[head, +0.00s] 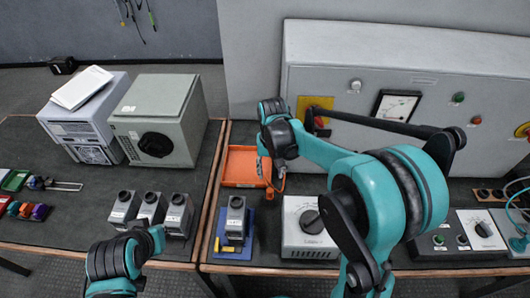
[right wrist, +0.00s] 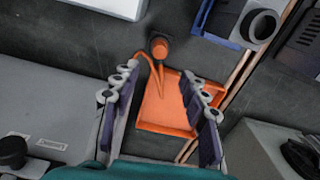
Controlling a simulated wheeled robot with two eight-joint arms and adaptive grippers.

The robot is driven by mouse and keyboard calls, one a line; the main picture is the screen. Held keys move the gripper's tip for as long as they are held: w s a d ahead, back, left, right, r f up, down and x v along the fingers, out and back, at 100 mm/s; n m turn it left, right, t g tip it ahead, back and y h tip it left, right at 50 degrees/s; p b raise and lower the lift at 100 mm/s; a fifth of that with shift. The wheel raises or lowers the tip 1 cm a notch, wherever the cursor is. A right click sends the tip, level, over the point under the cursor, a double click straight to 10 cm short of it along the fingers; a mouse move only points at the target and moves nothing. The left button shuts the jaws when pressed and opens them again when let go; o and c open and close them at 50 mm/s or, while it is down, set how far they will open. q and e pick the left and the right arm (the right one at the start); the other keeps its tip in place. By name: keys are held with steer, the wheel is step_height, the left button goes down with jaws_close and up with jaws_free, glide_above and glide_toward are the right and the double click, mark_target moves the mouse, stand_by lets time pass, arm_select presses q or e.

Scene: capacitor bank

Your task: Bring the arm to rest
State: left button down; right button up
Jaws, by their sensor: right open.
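My right arm reaches over the bench from the right in the head view. Its gripper (head: 271,160) hangs near the right side of an orange tray (head: 239,181). In the right wrist view, the gripper (right wrist: 159,78) has its fingers wide apart, with nothing between them. The orange tray (right wrist: 165,124) shows below and between the fingers. An orange lead (right wrist: 157,72) runs from a round orange-and-black end (right wrist: 158,47) towards the tray. Part of my left arm shows at the lower left of the head view; its gripper is not visible.
A grey panel cabinet (head: 405,65) stands behind the right bench. A grey box with a dial (head: 306,238) stands right of a blue tray (head: 247,243) holding a grey block (head: 236,217). Several grey blocks (head: 151,208) stand on the left bench.

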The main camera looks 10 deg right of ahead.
steer(key=s+d+r+n+t, duration=0.1)
steer(key=s+r+t, duration=0.2)
steer(key=s, duration=0.5)
steer(key=s+d+r+n+t, duration=0.1)
steer(key=s+r+t, duration=0.3)
steer(key=s, duration=0.5)
steer(key=shift+d, duration=0.35)
stand_by(0.4)
